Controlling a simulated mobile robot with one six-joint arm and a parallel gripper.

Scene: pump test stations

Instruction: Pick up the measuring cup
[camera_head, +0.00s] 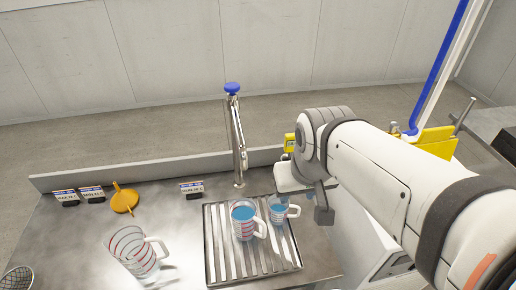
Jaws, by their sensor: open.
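Three clear measuring cups with handles and printed marks are on the metal counter. A larger, seemingly empty measuring cup (133,252) with red lines stands at the left front. A measuring cup with blue liquid (243,221) stands on the ribbed drain tray (223,262). A smaller cup with blue liquid (279,211) stands beside it, to the right. My gripper (320,208) is just right of the smaller cup and appears above the counter. It is open, and its fingers are partly hidden by the arm. I see nothing held.
A metal tap (238,140) with a blue knob rises behind the tray. An orange funnel (124,200) and small labels (191,189) lie along the back. A mesh strainer (18,278) is at the lower left. Yellow parts and a blue pipe (436,70) are at the right.

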